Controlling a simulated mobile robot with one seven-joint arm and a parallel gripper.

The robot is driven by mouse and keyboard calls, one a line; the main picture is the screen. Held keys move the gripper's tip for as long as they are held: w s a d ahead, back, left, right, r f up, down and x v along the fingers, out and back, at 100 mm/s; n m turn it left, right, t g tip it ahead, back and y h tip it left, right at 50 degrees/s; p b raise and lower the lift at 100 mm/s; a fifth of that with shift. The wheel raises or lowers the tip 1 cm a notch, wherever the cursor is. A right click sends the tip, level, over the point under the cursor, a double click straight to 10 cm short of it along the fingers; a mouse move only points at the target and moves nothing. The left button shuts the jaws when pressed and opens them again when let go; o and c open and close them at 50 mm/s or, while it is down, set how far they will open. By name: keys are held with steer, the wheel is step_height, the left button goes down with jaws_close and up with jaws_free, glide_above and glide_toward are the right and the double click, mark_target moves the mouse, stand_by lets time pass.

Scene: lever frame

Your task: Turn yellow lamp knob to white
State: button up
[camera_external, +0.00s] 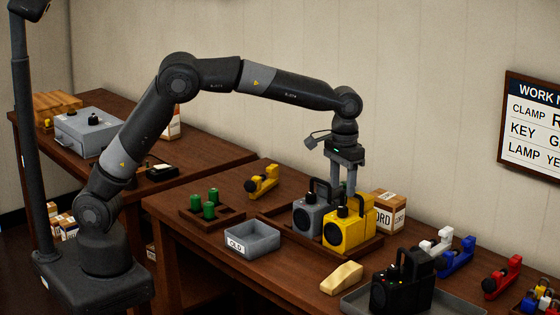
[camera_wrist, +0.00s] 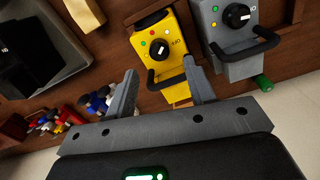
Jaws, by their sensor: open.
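The yellow lamp (camera_external: 350,235) stands upright on a wooden tray on the table. Its dark knob (camera_external: 342,211) is on top, in front of a black carry handle. The wrist view shows the yellow lamp (camera_wrist: 168,72) with its black knob (camera_wrist: 158,53). Coloured dots sit around the knob, and its pale mark seems to point towards the printed "OFF". My gripper (camera_external: 343,189) is open and empty, pointing down over the lamp near its handle. In the wrist view my gripper (camera_wrist: 158,66) has its fingers apart, with the lamp's handle between them; contact cannot be told.
A grey lamp (camera_external: 307,217) stands close beside the yellow one and a black lamp (camera_external: 402,285) stands in a grey tray at the front. A cardboard box (camera_external: 389,210) is behind. A wooden wedge (camera_external: 342,278), a grey bin (camera_external: 252,237) and coloured clamps lie around.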

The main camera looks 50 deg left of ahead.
step_height(320, 180, up, 5)
steer(key=s+a+r, duration=0.2)
steer(key=a, duration=0.6)
steer(key=s+a+r+t+h, duration=0.1)
steer(key=s+a+r, duration=0.1)
steer(key=a, duration=0.6)
steer(key=s+a+r+n+t, duration=0.1)
steer(key=s+a+r, duration=0.1)
steer(key=a, duration=0.6)
steer(key=shift+s+r, duration=0.3)
steer(key=shift+r, duration=0.45)
steer(key=shift+w+d, duration=0.1)
steer(key=g, duration=0.2)
glide_above(339, 206)
steer(key=a, duration=0.4)
steer(key=shift+m+y, duration=0.3)
steer(key=shift+m, duration=0.1)
steer(key=shift+f, duration=2.85)
